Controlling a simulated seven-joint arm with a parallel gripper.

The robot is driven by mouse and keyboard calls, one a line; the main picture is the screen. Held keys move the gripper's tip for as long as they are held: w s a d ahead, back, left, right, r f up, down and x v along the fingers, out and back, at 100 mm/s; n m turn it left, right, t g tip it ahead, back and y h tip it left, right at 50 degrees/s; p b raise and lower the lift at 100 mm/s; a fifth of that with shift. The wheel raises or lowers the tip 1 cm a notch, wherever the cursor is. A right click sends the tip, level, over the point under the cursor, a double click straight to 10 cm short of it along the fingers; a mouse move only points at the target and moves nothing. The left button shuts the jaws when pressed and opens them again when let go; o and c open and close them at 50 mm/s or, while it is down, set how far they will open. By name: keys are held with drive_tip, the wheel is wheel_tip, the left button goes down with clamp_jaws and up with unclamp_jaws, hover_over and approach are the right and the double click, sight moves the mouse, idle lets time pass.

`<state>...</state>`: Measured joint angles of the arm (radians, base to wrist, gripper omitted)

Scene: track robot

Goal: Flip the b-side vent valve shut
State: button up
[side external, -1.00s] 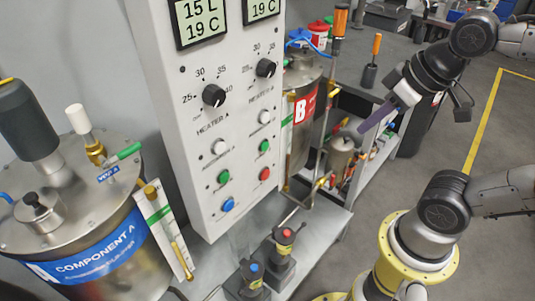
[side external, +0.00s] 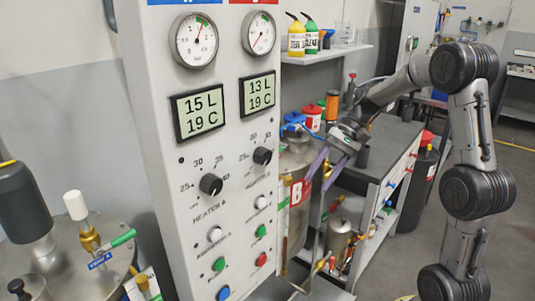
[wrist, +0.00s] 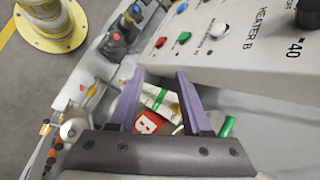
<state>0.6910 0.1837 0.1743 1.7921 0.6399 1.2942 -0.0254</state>
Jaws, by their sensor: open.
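My gripper (side external: 319,176) is open, with its two purple fingers pointing down beside the B tank (side external: 295,225) in the side view. In the wrist view, the empty gap of my gripper (wrist: 160,76) lies over the area near the red B label (wrist: 148,122). A green handle-like piece (wrist: 227,127) shows just right of the right finger, apart from it. It may be the b-side vent valve's handle, but its valve body is hidden and I cannot tell its position. In the side view the b-side vent valve is not clearly visible.
The control panel (side external: 207,150) with gauges and knobs stands close left of my gripper. The A tank's vent valve (side external: 90,240) has a green handle. A grey cart (side external: 375,160) stands to the right. Bottles (side external: 297,38) sit on a shelf behind.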

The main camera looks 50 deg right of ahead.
drive_tip(key=w+d+r+m+t+y, duration=0.2)
drive_tip(key=w+d+r+t+y, duration=0.35)
drive_tip(key=w+d, duration=0.35)
drive_tip(key=x, duration=1.3)
drive_tip(key=shift+a+y, duration=0.25)
drive_tip(key=shift+y, duration=0.1)
clamp_jaws()
